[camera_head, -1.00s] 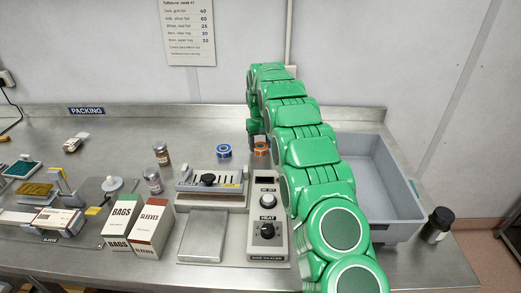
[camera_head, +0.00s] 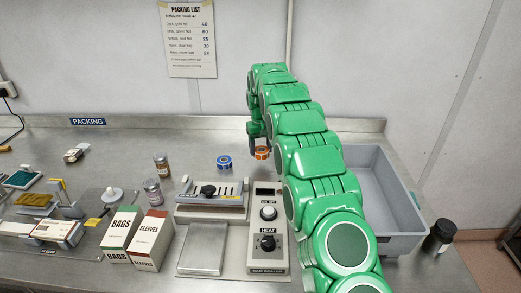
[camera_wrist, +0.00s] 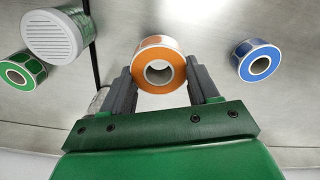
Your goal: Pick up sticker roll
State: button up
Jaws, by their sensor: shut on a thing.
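An orange sticker roll (camera_wrist: 158,47) sits between my gripper's two dark fingers (camera_wrist: 155,86) in the wrist view, its hollow core facing the camera. The fingers are shut on its sides. In the head view the orange roll (camera_head: 262,153) shows at the back of the steel bench, beside the end of my green arm, which partly hides it. A blue sticker roll (camera_wrist: 257,62) lies to its right in the wrist view; it also shows in the head view (camera_head: 224,162). A green sticker roll (camera_wrist: 22,70) lies at the left in the wrist view.
A white slotted round thing (camera_wrist: 58,36) stands near the green roll. The bag sealer (camera_head: 266,235) is in front of the rolls. A grey bin (camera_head: 402,232) stands to the right, a dark jar (camera_head: 439,238) beyond it. Boxes (camera_head: 151,240) stand left of the sealer.

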jog(key=shift+s+d+r, duration=0.1)
jog(key=shift+s+r, duration=0.35)
jog(key=shift+r, duration=0.15)
jog(key=s+d+r, duration=0.3)
jog(key=s+r, duration=0.5)
jog(key=s, duration=0.4)
jog(key=s+d+r, duration=0.2)
jog(key=s+d, duration=0.8)
jog(key=s, duration=0.3)
jog(key=s+d+r, duration=0.1)
jog(key=s+d, duration=0.8)
jog(key=s, duration=0.4)
jog(key=w+f, duration=0.3)
jog(key=w, duration=0.1)
jog(key=w+d+f, duration=0.1)
jog(key=w+f, duration=0.2)
jog(key=w, duration=0.2)
jog(key=w+f, duration=0.3)
jog(key=w, duration=0.1)
jog(key=shift+w+d, duration=0.15)
jog(key=shift+d, duration=0.05)
jog(key=shift+w+f, duration=0.3)
jog(key=shift+f, duration=1.5)
